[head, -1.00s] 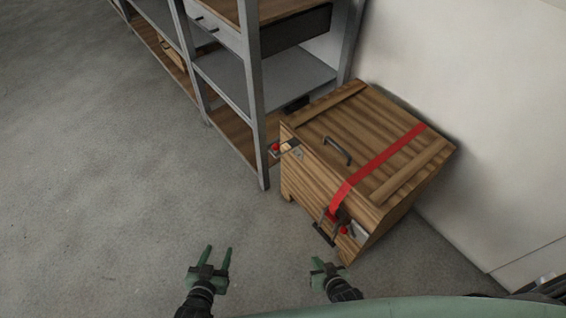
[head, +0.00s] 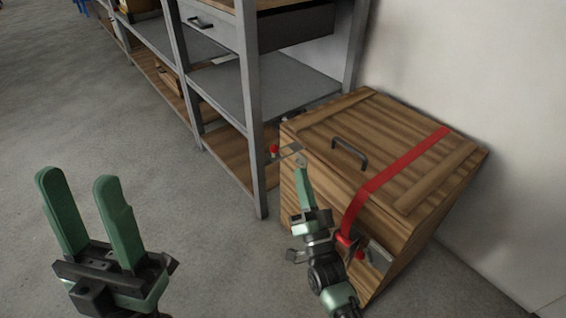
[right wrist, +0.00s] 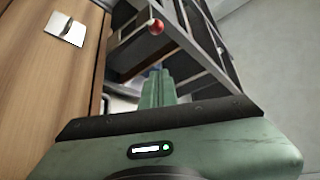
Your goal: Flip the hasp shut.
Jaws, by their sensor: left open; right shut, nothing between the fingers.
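A wooden crate (head: 395,130) with a closed lid stands at the right. At its near left corner a grey metal hasp (head: 288,152) with a red knob (head: 274,149) sticks out from the lid edge, away from the front face. In the right wrist view the red knob (right wrist: 156,27) is beyond the fingers, and a pale metal plate (right wrist: 65,28) sits on the wooden face. My right gripper (head: 299,172) is shut and empty, its tips just below the hasp; I cannot tell whether they touch. My left gripper (head: 90,185) is open and empty over the floor.
A handle (head: 349,150) is on the lid. Metal shelving (head: 250,100) stands close to the left of the hasp. Floor at left is clear.

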